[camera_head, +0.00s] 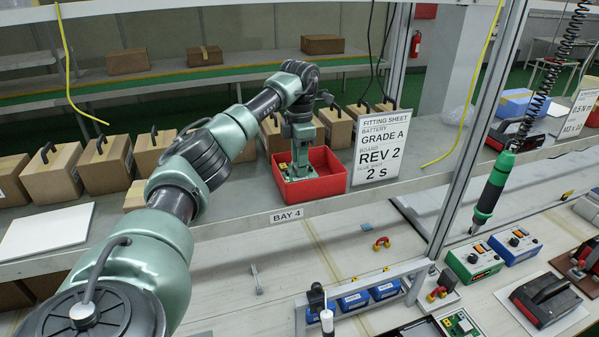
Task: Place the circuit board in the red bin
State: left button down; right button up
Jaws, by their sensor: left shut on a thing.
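The red bin (325,187) stands on the shelf above the BAY 4 label, beside the fitting sheet. My left arm reaches in from the left, and my left gripper (299,174) points down inside the bin. It is shut on a small green circuit board (284,168), which shows only in part at the fingers, low in the bin. I cannot tell whether the board touches the bin floor. Another green board (460,323) lies on the bench at the bottom right. My right gripper is not in view.
Cardboard boxes (52,172) line the shelf left of the bin. The fitting sheet (382,147) stands close on its right. A metal post (478,125) rises further right, with a hanging screwdriver (493,190) beyond it.

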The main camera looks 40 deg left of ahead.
pick_arm(q)
jog(key=shift+s+f, duration=0.1)
jog(key=shift+f, duration=0.2)
notch_tip(320, 180, down, 4)
jog(key=shift+r+p, duration=0.2)
jog(key=shift+p, duration=0.5)
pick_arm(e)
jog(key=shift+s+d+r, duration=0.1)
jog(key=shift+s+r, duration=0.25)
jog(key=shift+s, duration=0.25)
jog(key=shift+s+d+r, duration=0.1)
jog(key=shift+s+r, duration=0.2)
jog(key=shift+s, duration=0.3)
pick_arm(q)
jog(key=c, duration=1.1)
grip_release()
jog(key=shift+f, duration=0.1)
jog(key=shift+o, duration=0.2)
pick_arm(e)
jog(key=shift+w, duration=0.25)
